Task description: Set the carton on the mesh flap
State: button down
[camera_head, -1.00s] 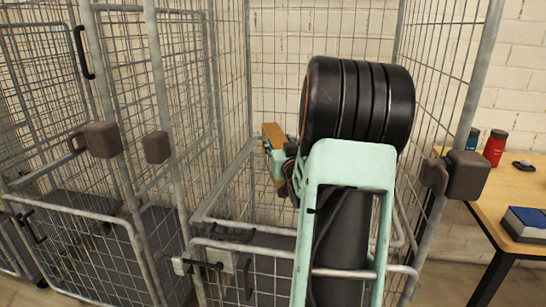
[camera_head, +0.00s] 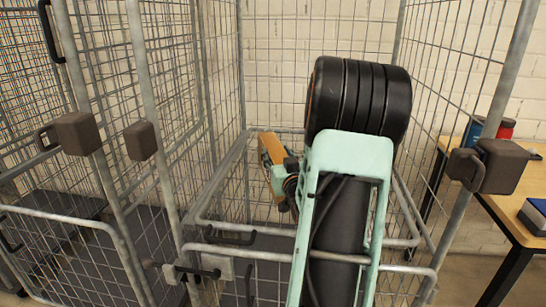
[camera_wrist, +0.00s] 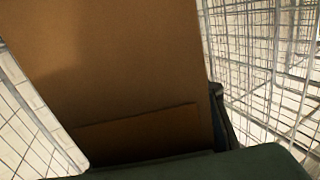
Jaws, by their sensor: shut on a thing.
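The brown carton (camera_head: 271,152) is held up inside the middle mesh cage, tilted, with much of it hidden behind my arm. In the wrist view the carton (camera_wrist: 110,70) fills the upper left and middle. My gripper (camera_head: 284,180) is shut on the carton; a dark finger shows beside its right edge in the wrist view (camera_wrist: 222,108). A tube-framed part, apparently the mesh flap (camera_head: 208,223), spans the cage below the carton. The carton looks clear of it. My arm hides much of the flap's middle and right.
Mesh walls stand on both sides. A neighbouring cage (camera_head: 60,215) is at the left.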

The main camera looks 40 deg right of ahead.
jog(key=shift+r, duration=0.15)
jog(key=c, duration=1.6)
grip_release()
jog(key=shift+f, duration=0.3)
jog(key=o, duration=0.5)
jog(key=shift+c, duration=0.2)
jog(key=shift+r, duration=0.2)
jog(key=p+v, duration=0.1)
jog(key=v, duration=1.1)
jog(key=shift+a, duration=0.1)
